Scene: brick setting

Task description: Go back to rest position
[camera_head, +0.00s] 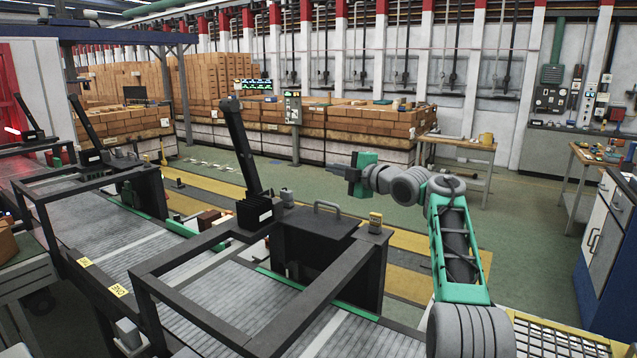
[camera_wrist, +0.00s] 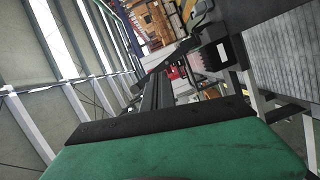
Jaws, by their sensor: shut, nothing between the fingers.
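My gripper (camera_head: 354,174) is at the end of my raised arm, in the middle of the head view. It is held up in the air above the floor, pointing left towards the conveyor side. It is shut and holds nothing. In the wrist view its green body with a dark edge (camera_wrist: 165,125) fills the lower part. The fingers (camera_wrist: 152,92) show there as dark, narrow shapes close together.
Roller conveyors (camera_head: 215,292) with black frames run along the left and front. A black box with a handle (camera_head: 325,245) stands below my gripper. Brick stacks (camera_head: 370,120) line the back. A wooden table (camera_head: 460,145) and a cabinet (camera_head: 605,235) stand right. Green floor (camera_head: 525,230) is open between them.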

